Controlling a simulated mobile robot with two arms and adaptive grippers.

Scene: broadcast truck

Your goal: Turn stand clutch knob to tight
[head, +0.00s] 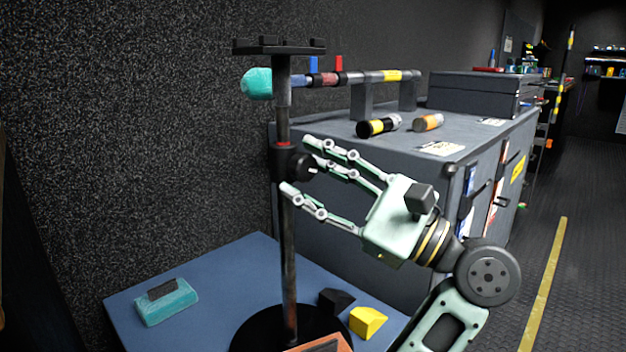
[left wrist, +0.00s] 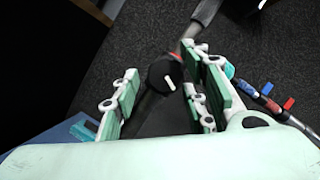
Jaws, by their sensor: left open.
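The stand (head: 289,240) is a dark upright pole on a round black base, with a flat black top plate. Its clutch knob (head: 303,167) is black and sits on a collar just below a red ring. My left gripper (head: 299,166) is open, with its green-and-white fingers reaching around the knob, upper fingers above it and a lower finger below. In the left wrist view the round knob (left wrist: 163,75) with a white pointer mark lies between the spread fingers. Gaps show on both sides; contact is not clear. My right gripper is not in view.
A blue mat or platform (head: 225,270) lies under the stand, bearing a teal block (head: 167,302) and a yellow wedge (head: 367,322). A grey cabinet (head: 400,165) with flashlights and a black case (head: 475,92) stands behind. Floor is free at right.

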